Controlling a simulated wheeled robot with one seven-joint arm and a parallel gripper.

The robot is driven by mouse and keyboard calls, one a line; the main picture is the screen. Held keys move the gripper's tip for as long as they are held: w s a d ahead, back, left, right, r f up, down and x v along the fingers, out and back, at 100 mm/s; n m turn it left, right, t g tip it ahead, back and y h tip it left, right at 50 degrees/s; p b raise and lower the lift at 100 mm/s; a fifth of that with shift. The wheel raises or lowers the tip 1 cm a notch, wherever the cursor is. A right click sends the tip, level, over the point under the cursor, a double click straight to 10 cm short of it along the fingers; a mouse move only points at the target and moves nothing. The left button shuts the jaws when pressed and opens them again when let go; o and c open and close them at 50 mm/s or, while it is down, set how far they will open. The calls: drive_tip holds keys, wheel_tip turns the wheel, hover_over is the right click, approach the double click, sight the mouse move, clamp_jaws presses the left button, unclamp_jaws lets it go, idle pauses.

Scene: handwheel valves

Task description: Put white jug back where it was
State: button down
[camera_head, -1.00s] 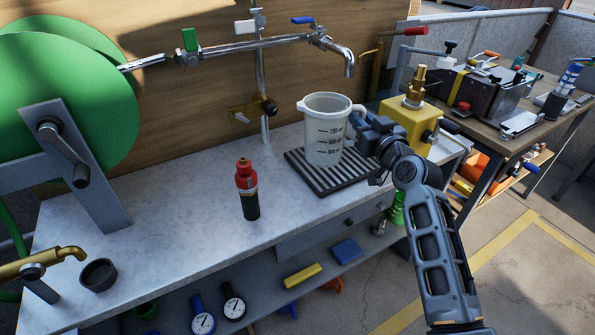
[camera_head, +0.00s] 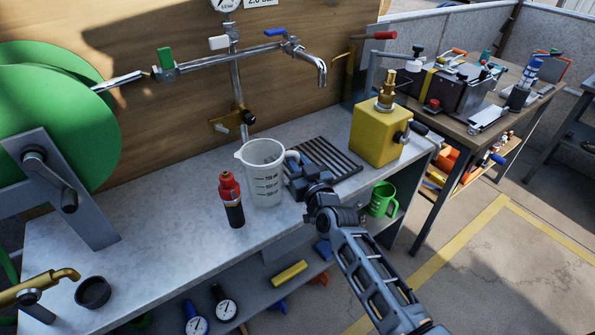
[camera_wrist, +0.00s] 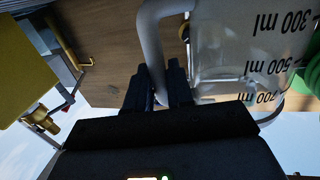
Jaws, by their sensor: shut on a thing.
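The white jug (camera_head: 264,172) is a translucent measuring jug with dark volume marks. It stands upright at the bench's front part, left of the black ribbed drip mat (camera_head: 326,160); I cannot tell if its base touches the bench. My gripper (camera_head: 303,174) is shut on the jug's handle from the right. In the wrist view my fingers (camera_wrist: 158,88) close around the pale handle (camera_wrist: 152,45), and the marked jug wall (camera_wrist: 235,50) shows upside down beside them. The tap (camera_head: 320,70) hangs above, behind the mat, with a blue lever.
A red and black bottle (camera_head: 231,200) stands close left of the jug. A yellow block with a brass valve (camera_head: 378,135) stands right of the mat. A green mug (camera_head: 382,198) is below, near the bench's right end.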

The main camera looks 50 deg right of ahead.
drive_tip(key=shift+f+b, duration=0.35)
drive_tip(key=shift+f, duration=0.5)
drive_tip(key=shift+f, duration=0.15)
drive_tip(key=c, duration=1)
unclamp_jaws()
